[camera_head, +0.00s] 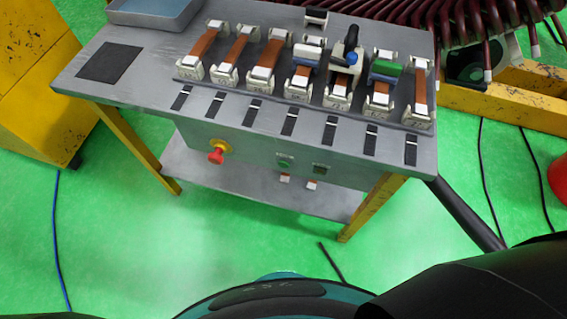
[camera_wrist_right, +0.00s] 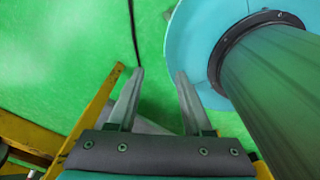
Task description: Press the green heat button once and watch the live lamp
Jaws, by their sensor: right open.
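The green button (camera_head: 284,163) sits on the front panel of the grey workbench (camera_head: 140,88), right of a red mushroom button on a yellow base. A small dark square fitting (camera_head: 320,169) is just right of the green button; I cannot tell whether it is the live lamp, and no lit lamp is clear. My right gripper (camera_wrist_right: 160,72) shows in the right wrist view with its two fingers apart and nothing between them, over green floor. It is not visible in the head view. My left gripper is in neither view.
The red mushroom button (camera_head: 217,155) is on the same panel. Several coil pieces (camera_head: 267,60) stand in a row on the bench top. A blue-grey tray (camera_head: 150,12) is at the back left. Yellow bench legs (camera_head: 370,205) and floor cables (camera_head: 58,240) are near. Open green floor lies in front.

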